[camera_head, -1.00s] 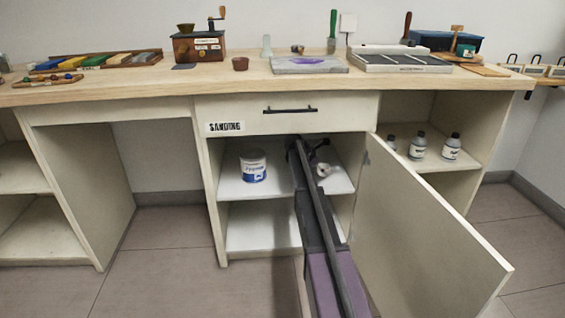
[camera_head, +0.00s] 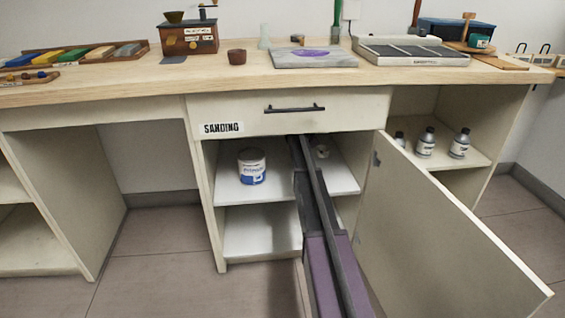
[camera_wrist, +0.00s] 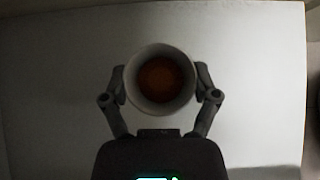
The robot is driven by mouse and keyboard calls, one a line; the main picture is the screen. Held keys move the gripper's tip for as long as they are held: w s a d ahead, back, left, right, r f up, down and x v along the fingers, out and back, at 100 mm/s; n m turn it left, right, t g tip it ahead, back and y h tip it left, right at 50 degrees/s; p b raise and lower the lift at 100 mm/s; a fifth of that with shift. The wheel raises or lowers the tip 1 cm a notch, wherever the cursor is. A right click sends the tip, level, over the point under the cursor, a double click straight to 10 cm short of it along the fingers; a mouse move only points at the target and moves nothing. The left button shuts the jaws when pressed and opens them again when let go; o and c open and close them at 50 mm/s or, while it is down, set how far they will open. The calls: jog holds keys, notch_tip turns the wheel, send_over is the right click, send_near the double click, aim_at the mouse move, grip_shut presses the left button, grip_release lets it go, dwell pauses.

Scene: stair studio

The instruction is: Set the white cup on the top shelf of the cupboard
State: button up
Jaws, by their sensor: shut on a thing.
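The white cup (camera_wrist: 134,88) is between the two fingers of my gripper (camera_wrist: 161,78) in the wrist view. It is seen from above, with a brown inside that may be a drink. The fingers touch it from both sides. I cannot tell whether the cup's base touches the shelf. The cupboard door (camera_head: 430,230) stands open to the right.
A white and blue tin (camera_head: 252,167) stands on the top shelf, left of my arm. A lower shelf (camera_head: 255,240) is empty where visible. A drawer (camera_head: 350,112) closes the space above. Several bottles (camera_head: 426,143) stand in the bay to the right.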

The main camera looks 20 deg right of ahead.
send_over(287, 162)
jog(key=w+a, duration=0.1)
jog(key=a, duration=0.1)
jog(key=shift+a, duration=0.15)
dwell(0.6)
jog(key=shift+f+b, duration=1.75)
jog(key=shift+b, duration=0.05)
jog(key=shift+f, duration=0.15)
jog(key=o, duration=1.1)
